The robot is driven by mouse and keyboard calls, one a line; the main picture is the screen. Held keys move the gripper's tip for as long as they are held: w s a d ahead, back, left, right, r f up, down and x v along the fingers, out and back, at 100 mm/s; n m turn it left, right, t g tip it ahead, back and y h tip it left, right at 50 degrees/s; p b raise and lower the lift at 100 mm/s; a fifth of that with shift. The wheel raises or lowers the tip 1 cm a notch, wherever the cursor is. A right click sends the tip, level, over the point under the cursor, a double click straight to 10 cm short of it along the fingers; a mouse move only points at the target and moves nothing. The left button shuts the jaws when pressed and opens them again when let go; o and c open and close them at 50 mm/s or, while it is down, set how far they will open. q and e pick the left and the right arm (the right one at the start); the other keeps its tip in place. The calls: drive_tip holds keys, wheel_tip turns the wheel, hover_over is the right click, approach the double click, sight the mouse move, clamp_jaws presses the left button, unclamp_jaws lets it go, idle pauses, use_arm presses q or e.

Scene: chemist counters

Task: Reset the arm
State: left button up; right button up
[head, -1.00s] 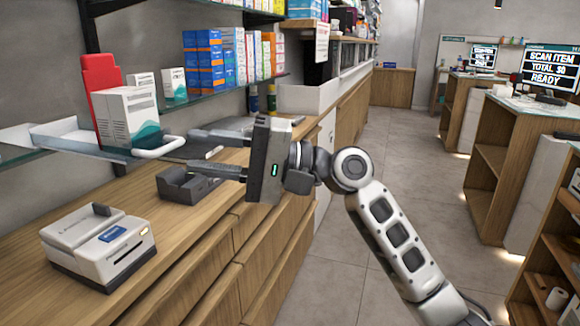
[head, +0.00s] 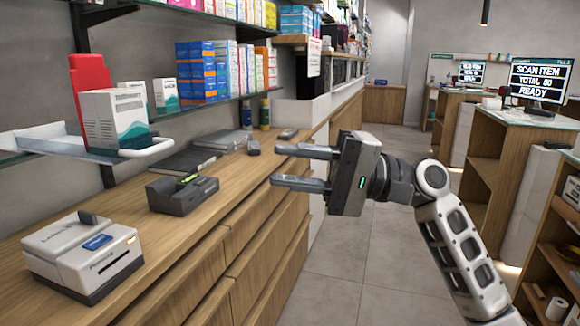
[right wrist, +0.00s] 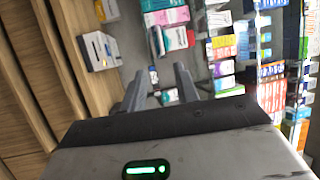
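My right gripper (head: 277,165) is in the air over the front edge of the wooden counter (head: 219,213). Its two fingers point left, apart from each other with nothing between them. In the right wrist view the fingers (right wrist: 158,88) also stand apart and empty. My right arm reaches in from the lower right of the head view. My left gripper is not in view.
A white printer (head: 82,258), a dark cradle (head: 182,194) and a dark flat case (head: 190,162) stand on the counter. A white box (head: 115,118) and a red holder (head: 92,82) sit on the glass shelf at left. The aisle floor (head: 372,232) is clear.

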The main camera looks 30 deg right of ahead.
drive_tip(key=w+a+f+t+h+p, duration=0.1)
drive_tip(key=f+h, duration=0.2)
drive_tip(key=f, duration=0.5)
drive_tip(key=w+a+f+m+t+h+p, duration=0.1)
drive_tip(key=f+h, duration=0.1)
drive_tip(key=f, duration=0.6)
drive_tip(key=a+f+t+h+p, duration=0.1)
drive_tip(key=a+f+h, duration=0.15)
drive_tip(key=f, duration=0.55)
use_arm(q)
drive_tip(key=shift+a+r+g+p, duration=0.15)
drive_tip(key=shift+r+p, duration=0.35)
drive_tip(key=shift+p, duration=0.1)
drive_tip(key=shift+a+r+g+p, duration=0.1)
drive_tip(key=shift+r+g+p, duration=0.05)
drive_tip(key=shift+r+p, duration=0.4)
use_arm(e)
drive_tip(key=s+a+f+n+h, duration=0.1)
drive_tip(key=s+f+n+h, duration=0.2)
drive_tip(key=s+f, duration=0.4)
drive_tip(key=s+a+f+n+h, duration=0.2)
drive_tip(key=s+f+n+h, duration=0.2)
drive_tip(key=s+f, duration=0.2)
drive_tip(key=shift+s+a+f, duration=0.3)
drive_tip(key=shift+s+f, duration=0.05)
drive_tip(key=shift+s, duration=0.75)
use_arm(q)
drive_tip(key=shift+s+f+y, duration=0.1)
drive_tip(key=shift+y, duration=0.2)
